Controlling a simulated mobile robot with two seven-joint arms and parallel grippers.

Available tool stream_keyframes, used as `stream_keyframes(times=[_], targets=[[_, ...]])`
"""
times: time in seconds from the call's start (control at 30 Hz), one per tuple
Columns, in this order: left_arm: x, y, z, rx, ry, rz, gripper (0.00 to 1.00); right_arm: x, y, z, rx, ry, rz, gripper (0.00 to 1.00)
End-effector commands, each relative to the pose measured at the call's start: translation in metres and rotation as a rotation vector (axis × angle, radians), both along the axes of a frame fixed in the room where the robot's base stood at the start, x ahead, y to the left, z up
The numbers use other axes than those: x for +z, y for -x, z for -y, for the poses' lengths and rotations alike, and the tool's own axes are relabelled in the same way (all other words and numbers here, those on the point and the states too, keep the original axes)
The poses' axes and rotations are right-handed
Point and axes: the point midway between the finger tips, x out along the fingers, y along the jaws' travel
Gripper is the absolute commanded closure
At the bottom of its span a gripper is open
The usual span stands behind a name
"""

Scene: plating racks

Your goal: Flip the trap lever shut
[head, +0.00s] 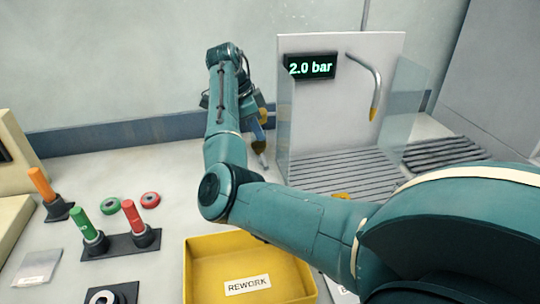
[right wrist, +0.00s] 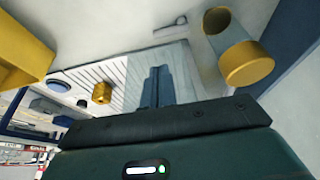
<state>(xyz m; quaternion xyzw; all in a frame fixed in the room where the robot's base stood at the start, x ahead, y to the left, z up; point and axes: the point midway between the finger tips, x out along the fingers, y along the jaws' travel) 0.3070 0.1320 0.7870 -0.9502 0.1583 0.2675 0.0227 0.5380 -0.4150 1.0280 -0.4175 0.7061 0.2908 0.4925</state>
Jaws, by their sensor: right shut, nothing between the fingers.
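My right arm reaches across the head view, and its gripper (head: 262,157) points down just left of the white booth (head: 340,130). In the right wrist view the two dark fingers (right wrist: 157,86) are together with nothing between them. A cylinder with a yellow end (right wrist: 248,64) stands right of the fingers, apart from them in the picture. A small yellow piece (head: 264,117) shows beside the gripper in the head view. I cannot tell which part is the trap lever or how it stands. My left gripper is out of view.
The booth has a 2.0 bar display (head: 311,67), a hanging hose nozzle (head: 375,85) and a slatted floor. A yellow REWORK tray (head: 205,262) is in front. Green (head: 88,225), red (head: 133,215) and orange (head: 42,184) handles stand at left. A clear side panel (head: 405,95) stands at right.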

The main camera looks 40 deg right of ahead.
Motion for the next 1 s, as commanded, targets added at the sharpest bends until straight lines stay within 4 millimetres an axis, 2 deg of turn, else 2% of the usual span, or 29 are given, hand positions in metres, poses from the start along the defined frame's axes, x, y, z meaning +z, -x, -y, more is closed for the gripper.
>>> stream_keyframes(times=[0.17,0.6,0.8,1.0], targets=[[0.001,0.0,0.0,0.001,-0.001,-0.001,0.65,-0.012,0.003,0.004,-0.001,-0.002,-0.002,1.0],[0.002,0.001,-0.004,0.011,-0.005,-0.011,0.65,-0.081,0.015,0.026,0.0,-0.001,-0.002,1.0],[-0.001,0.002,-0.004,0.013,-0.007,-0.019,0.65,-0.093,0.017,0.03,0.0,0.0,-0.001,1.0],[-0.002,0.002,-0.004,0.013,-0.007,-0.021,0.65,-0.094,0.017,0.03,0.0,-0.001,0.0,1.0]])
